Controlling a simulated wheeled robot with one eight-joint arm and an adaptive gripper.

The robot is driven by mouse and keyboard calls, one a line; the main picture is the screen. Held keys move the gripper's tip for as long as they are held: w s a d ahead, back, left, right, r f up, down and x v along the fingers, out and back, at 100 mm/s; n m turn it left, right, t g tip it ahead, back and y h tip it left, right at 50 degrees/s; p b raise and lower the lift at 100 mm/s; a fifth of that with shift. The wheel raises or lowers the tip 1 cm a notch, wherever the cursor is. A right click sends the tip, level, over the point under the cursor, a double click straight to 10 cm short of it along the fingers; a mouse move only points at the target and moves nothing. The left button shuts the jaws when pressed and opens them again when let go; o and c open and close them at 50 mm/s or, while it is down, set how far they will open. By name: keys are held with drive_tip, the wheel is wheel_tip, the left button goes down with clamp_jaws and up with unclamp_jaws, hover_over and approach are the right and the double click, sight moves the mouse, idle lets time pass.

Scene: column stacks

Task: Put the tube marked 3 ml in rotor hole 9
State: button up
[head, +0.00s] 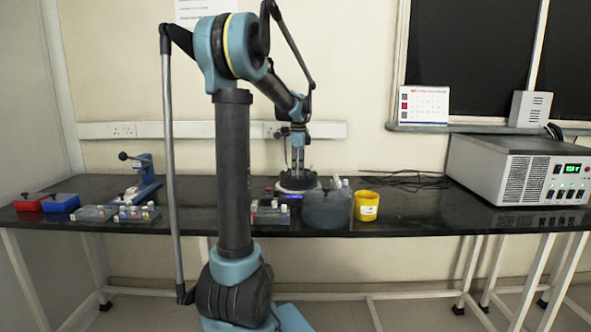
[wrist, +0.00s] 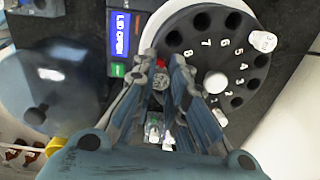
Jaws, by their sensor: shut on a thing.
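My gripper (wrist: 163,68) is shut on a small tube (wrist: 160,82), of which a pale top with reddish marks shows between the fingers; I cannot read its volume mark. Numbers 8 to about 2 are readable; hole 9 is not clearly seen, and the fingers cover that side. A white-capped tube (wrist: 262,41) stands in a hole at the right of the rotor. In the head view my gripper (head: 297,168) is above the centrifuge (head: 297,184).
The centrifuge display (wrist: 122,32) reads LID OPEN. A clear domed lid (head: 325,211) lies beside the centrifuge, near a yellow container (head: 366,207) and a tube rack (head: 270,214). Another rack (head: 135,214) and red and blue boxes (head: 61,203) stand left.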

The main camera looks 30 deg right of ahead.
drive_tip(key=shift+f, duration=0.65)
drive_tip(key=o, duration=0.7)
drive_tip(key=o, duration=0.4)
drive_tip(key=shift+c, duration=0.2)
drive_tip(key=shift+r, duration=2.95)
